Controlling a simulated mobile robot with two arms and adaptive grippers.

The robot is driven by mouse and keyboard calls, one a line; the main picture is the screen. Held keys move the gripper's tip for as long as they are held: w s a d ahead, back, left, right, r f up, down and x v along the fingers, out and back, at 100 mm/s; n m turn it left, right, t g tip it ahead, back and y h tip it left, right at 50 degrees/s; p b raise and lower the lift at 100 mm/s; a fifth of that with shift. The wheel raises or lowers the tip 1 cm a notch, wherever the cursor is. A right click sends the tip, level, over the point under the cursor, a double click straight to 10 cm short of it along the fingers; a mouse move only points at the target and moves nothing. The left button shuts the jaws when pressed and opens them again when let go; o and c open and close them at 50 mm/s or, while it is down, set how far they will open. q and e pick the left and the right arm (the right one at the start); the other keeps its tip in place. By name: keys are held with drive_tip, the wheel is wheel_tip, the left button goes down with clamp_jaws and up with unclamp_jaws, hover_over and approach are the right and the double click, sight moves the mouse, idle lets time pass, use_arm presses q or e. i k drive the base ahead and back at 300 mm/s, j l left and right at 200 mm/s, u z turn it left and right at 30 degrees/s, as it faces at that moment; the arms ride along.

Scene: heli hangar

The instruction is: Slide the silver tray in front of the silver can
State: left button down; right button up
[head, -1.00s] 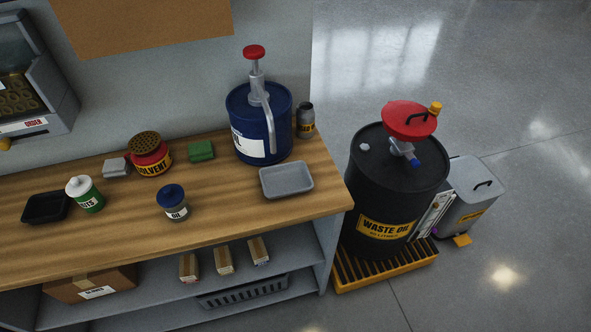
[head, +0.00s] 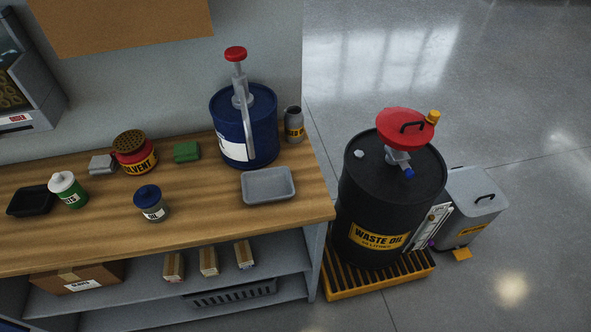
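The silver tray (head: 268,199) is a shallow, empty, rounded rectangle lying flat near the right end of the wooden bench. The silver can (head: 293,112) is a small grey can with a yellow label, standing upright at the back right corner of the bench. It is right of the big blue pump drum (head: 249,112). The tray lies nearer the front edge than the can and to its left, apart from it. Neither of my grippers shows in the head view.
On the bench (head: 215,220) stand an oil jar (head: 152,205), a solvent pot (head: 134,155), a green block (head: 186,151), a nuts can (head: 69,191) and a black tray (head: 30,201). A waste oil drum (head: 390,196) stands on the floor to the right.

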sight(276, 183)
drive_tip(key=i+l, duration=0.1)
drive_tip(key=l, duration=0.3)
drive_tip(key=i+l, duration=0.1)
drive_tip(key=l, duration=0.3)
drive_tip(key=i+l, duration=0.1)
drive_tip(key=l, duration=0.3)
drive_tip(key=u, duration=0.05)
